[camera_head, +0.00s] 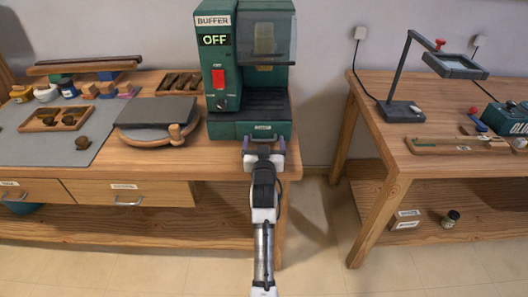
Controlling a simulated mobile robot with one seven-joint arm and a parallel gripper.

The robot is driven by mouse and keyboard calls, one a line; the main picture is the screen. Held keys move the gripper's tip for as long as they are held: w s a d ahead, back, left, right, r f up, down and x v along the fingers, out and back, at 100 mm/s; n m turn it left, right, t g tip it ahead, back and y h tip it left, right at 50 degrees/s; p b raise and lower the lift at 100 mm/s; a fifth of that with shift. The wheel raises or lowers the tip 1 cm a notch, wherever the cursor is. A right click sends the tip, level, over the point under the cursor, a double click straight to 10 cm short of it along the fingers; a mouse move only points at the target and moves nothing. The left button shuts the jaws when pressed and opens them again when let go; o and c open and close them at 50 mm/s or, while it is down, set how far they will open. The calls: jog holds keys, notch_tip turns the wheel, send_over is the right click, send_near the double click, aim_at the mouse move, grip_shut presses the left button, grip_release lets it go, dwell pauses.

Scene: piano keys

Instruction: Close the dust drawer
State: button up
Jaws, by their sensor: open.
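The green buffer machine (216,82) stands at the right end of the left workbench, with a sign reading OFF and a red switch. Its dust drawer (264,129) is the low green front with a small label, below the dark grille. How far the drawer stands out is hard to tell from this angle. My gripper (264,145) is right in front of the drawer's lower edge, fingers spread left and right, with nothing seen between them. It hides part of the drawer's lower edge, and I cannot tell whether it touches.
A round wooden board with a dark slab (158,112) lies left of the machine. A mat (30,145) with small jars and a tray is farther left. Bench drawers (125,192) have metal handles. A floor gap separates the right bench (385,150), which carries a lamp (400,108).

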jog(key=s+b, duration=0.2)
jog(key=s, duration=1.1)
jog(key=shift+s+b, duration=0.2)
jog(key=shift+b, duration=0.15)
